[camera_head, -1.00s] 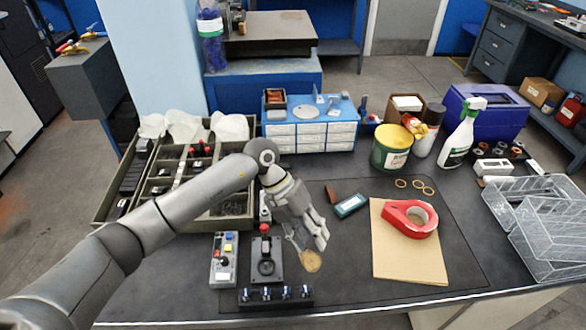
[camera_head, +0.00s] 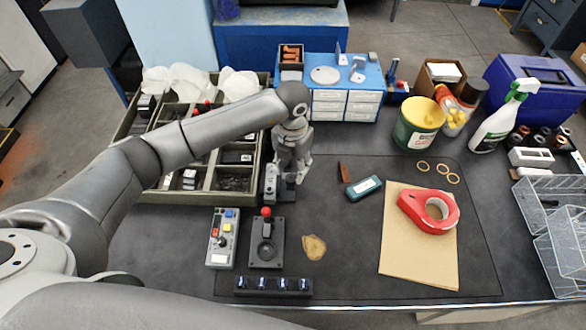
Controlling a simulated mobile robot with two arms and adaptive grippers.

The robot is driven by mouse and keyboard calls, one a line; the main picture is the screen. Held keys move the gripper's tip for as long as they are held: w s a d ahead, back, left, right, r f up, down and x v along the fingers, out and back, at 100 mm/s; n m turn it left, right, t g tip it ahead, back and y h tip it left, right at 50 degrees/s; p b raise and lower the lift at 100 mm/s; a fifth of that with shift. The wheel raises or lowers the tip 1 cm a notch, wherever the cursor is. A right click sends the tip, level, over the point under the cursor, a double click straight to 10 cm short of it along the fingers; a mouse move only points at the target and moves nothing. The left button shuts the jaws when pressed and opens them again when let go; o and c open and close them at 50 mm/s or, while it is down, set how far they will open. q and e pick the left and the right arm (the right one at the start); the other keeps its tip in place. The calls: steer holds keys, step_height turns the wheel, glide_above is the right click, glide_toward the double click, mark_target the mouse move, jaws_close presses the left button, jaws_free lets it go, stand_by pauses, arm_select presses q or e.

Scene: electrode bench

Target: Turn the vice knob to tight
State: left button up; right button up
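A small grey upright device (camera_head: 271,184), which looks like the vice, stands on the dark bench mat at the right edge of the sorting tray. Its knob is too small and too covered to make out, so its setting cannot be read. My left gripper (camera_head: 293,181) points down right beside the device, on its right side, and partly overlaps it. Whether the fingers touch it or are closed on a part of it cannot be told. My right gripper is not in view.
A red-knobbed joystick box (camera_head: 266,250), a button box (camera_head: 222,240) and a black clip strip (camera_head: 272,286) lie in front. A tan chip (camera_head: 314,247) and teal block (camera_head: 363,187) lie to the right. The sorting tray (camera_head: 190,197) is left, the blue cabinet (camera_head: 372,104) behind.

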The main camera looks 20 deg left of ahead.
mark_target(293, 175)
arm_select(q)
step_height(293, 175, down, 2)
steer(key=shift+f, duration=0.45)
steer(key=shift+c, duration=0.5)
steer(key=c, duration=0.7)
steer(key=shift+m+b, duration=0.4)
steer(key=shift+b, duration=0.1)
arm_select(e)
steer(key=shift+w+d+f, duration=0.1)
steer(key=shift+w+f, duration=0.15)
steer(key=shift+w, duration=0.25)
